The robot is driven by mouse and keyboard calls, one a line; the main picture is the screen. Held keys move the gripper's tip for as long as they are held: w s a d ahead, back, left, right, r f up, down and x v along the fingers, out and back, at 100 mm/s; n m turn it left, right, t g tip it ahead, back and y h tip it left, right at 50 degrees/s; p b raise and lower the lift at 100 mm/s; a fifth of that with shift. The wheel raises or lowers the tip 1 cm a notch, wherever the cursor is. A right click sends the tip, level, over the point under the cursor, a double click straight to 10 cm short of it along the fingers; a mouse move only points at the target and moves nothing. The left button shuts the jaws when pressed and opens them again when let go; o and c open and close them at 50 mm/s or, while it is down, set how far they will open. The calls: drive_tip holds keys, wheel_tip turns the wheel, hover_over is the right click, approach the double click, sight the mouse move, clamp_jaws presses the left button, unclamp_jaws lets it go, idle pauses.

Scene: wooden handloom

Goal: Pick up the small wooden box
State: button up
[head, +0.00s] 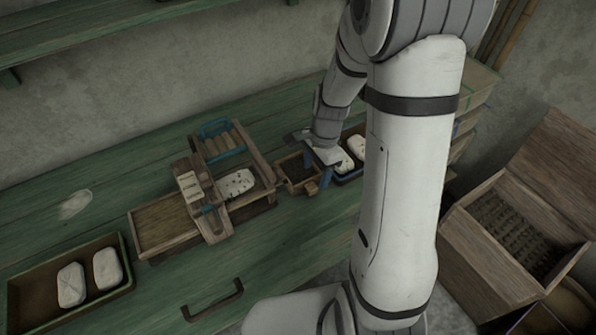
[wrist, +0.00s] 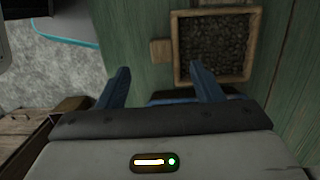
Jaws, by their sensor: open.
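The small wooden box (head: 283,172) sits on the green bench, right of the wooden frame device. It is open-topped, holds dark grains, and has a short wooden tab on one side. In the wrist view the box (wrist: 176,36) lies ahead and right of centre, with its tab (wrist: 161,51) ahead of the gap between the fingers. My gripper (head: 318,173) has blue fingers and is at the box's right side in the head view. In the wrist view my gripper (wrist: 160,73) is open and empty. I cannot tell its height over the tab.
A wooden device (head: 165,225) with a white block stands left of the box. A dark tray (head: 343,179) with white blocks is just right of my gripper. Another tray (head: 30,302) is at the lower left. An open wooden crate (head: 482,262) stands at the right.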

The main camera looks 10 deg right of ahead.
sight(311, 185)
drive_tip(key=f, duration=0.3)
drive_tip(key=a+f, duration=0.1)
drive_tip(key=f, duration=0.2)
drive_tip(key=shift+w+a+f, duration=0.1)
drive_tip(key=c, duration=1)
